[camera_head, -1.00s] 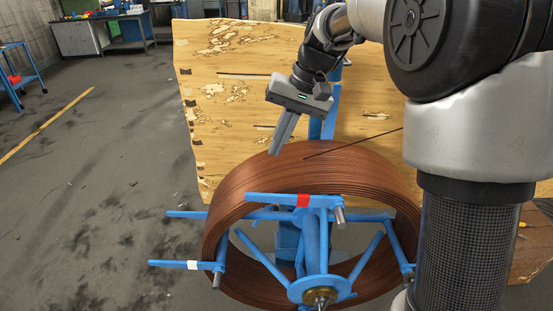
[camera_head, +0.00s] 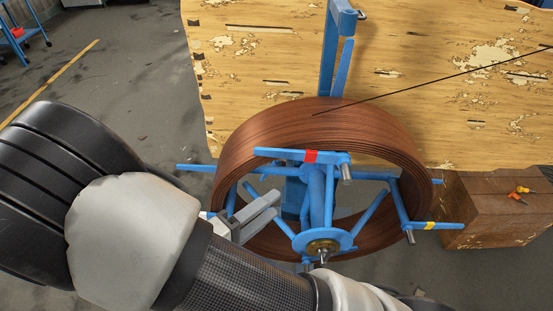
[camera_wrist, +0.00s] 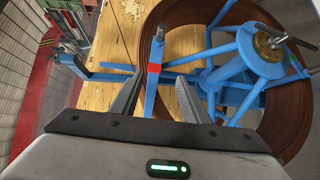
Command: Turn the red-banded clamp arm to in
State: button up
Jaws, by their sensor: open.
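The red-banded clamp arm (camera_head: 280,154) is a blue bar with a red band, lying sideways across the top front of the copper-brown coil (camera_head: 250,144). My gripper (camera_head: 277,205) is open and empty, below and left of the red band, in front of the coil opening. In the wrist view the two fingers (camera_wrist: 159,75) stand apart. The red-banded bar (camera_wrist: 152,92) appears between them there, but I cannot tell its depth relative to the tips.
A yellow-banded arm (camera_head: 432,226) sticks out at the right, and another blue arm (camera_head: 195,168) at the left. A wire (camera_head: 430,81) runs right from the coil. A wooden block (camera_head: 490,205) is at right.

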aim_at(281, 156)
jog(key=s+a+n+t+y, duration=0.1)
jog(key=a+n+t+y, duration=0.3)
jog(key=shift+y, duration=0.4)
jog(key=p+x, duration=0.2)
jog(key=x, duration=1.5)
jog(key=shift+w+a+r, duration=0.1)
jog(key=shift+w+a, duration=0.05)
jog(key=shift+w, duration=0.05)
grip_shut()
